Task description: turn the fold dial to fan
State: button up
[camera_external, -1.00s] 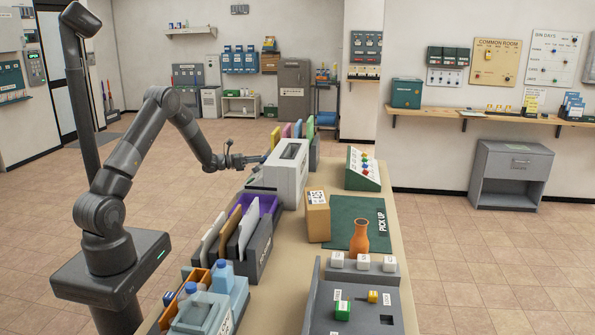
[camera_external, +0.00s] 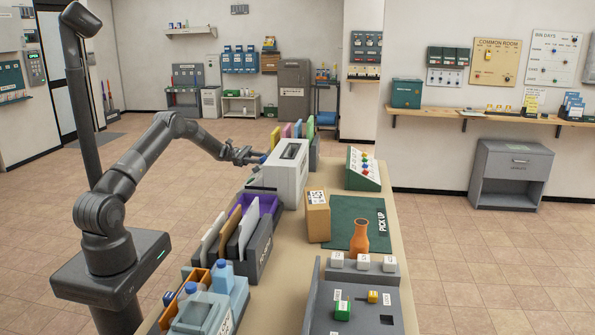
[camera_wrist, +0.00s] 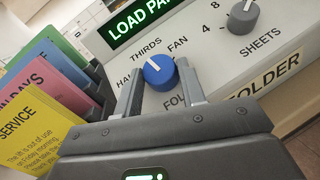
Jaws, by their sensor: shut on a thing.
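The blue fold dial (camera_wrist: 160,73) is on the sloped grey panel of the folder (camera_wrist: 245,75), in the middle of the wrist view. Its white pointer line tilts up and left, toward the THIRDS label (camera_wrist: 146,50). The FAN label (camera_wrist: 177,45) is to the right of THIRDS. My gripper (camera_wrist: 160,79) has one finger on each side of the dial and is shut on it. In the external view the folder is the white box (camera_external: 287,172) on the long table, and my gripper (camera_external: 256,158) reaches its far left side. The dial is too small to read there.
A grey SHEETS dial (camera_wrist: 243,17) is to the right on the panel. A green display (camera_wrist: 140,20) reads "LOAD PA". A cardboard box (camera_external: 317,217) and a terracotta vase (camera_external: 359,238) stand nearer on the table.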

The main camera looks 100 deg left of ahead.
jog(key=m+g+h, duration=0.1)
jog(key=m, duration=0.1)
jog(key=m+g+h, duration=0.1)
jog(key=m+h, duration=0.1)
jog(key=m+g+h, duration=0.1)
jog(key=m, duration=0.1)
jog(key=shift+w+a+r+g+h, duration=0.1)
jog(key=shift+w+a+g+h, duration=0.05)
jog(key=shift+a+g+h, duration=0.2)
jog(key=shift+a+m+g+h, duration=0.1)
jog(key=shift+m+g+h, duration=0.25)
jog(key=shift+m+g, duration=0.35)
jog(key=o, duration=1)
jog(key=shift+w, duration=0.1)
jog(key=shift+r, duration=0.1)
jog(key=r, duration=0.3)
jog(key=d+r, duration=0.1)
jog(key=shift+w+r, duration=0.25)
jog(key=shift+r, duration=0.1)
jog(key=w+d+r, duration=0.1)
jog(key=d+r, duration=0.1)
jog(key=d, duration=0.1)
jog(key=w+d+r, duration=0.2)
jog(key=d, duration=0.1)
jog(key=w+d+r, duration=0.2)
jog(key=d, duration=0.1)
jog(key=shift+w+r, duration=0.1)
jog(key=shift+w, duration=0.15)
